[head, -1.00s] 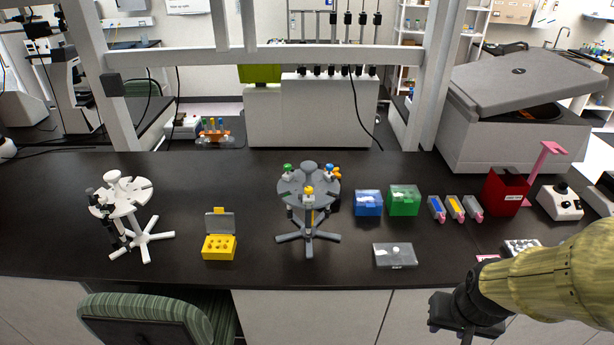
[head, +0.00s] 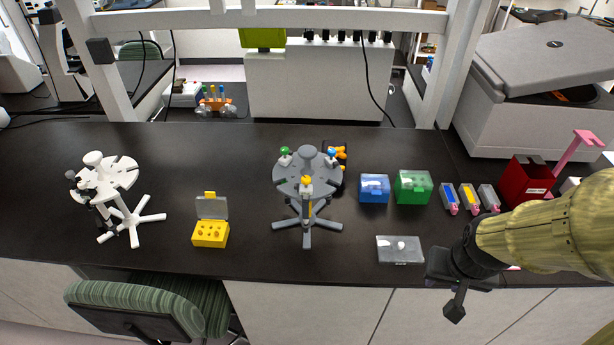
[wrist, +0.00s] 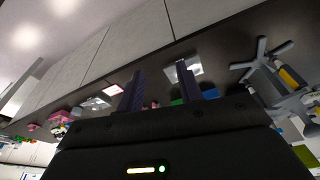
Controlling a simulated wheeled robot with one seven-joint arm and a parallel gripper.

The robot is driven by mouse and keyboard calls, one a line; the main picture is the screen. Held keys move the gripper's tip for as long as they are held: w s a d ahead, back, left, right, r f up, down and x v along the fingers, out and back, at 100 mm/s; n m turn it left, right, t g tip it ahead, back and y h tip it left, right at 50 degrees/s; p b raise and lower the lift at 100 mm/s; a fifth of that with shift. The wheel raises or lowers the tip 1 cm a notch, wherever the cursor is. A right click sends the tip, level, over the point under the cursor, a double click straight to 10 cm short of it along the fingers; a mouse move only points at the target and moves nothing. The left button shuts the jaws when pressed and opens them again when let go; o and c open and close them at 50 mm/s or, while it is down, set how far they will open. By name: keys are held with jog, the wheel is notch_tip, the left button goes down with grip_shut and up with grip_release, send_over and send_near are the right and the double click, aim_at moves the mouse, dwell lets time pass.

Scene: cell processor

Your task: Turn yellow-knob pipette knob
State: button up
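The yellow-knob pipette (head: 306,181) hangs at the front of the grey round pipette stand (head: 307,165). The stand also holds a green-knob pipette (head: 285,151) and a blue-knob pipette (head: 332,153). In the tilted wrist view the grey stand (wrist: 262,62) is at the right, with a yellow part (wrist: 288,78) showing. My gripper (head: 447,293) is at the counter's front edge, right of and well apart from the stand. In the wrist view its two fingers (wrist: 161,74) stand apart with nothing between them.
A white pipette stand (head: 106,178) and an open yellow box (head: 210,233) are at the left. A clear-lidded box (head: 400,249), a blue box (head: 374,188) and a green box (head: 413,187) stand right of the grey stand. The counter in front of it is clear.

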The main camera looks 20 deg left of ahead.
jog(key=shift+o, duration=0.6)
jog(key=w+a+f+n+t+y+b, duration=0.1)
jog(key=w+a+n+t+y+b, duration=0.2)
jog(key=w, duration=0.5)
jog(key=w+a+f+n+t+b, duration=0.1)
jog(key=w+n+t+b, duration=0.1)
jog(key=w+t, duration=0.45)
jog(key=s+a+r+n+g+y+b, duration=0.1)
jog(key=a+n+g+y+b, duration=0.3)
jog(key=a+n+y, duration=0.4)
jog(key=shift+s+a+r+g+y, duration=0.35)
jog(key=shift+s+a+y, duration=0.15)
jog(key=shift+a+y, duration=2.3)
jog(key=shift+a, duration=0.1)
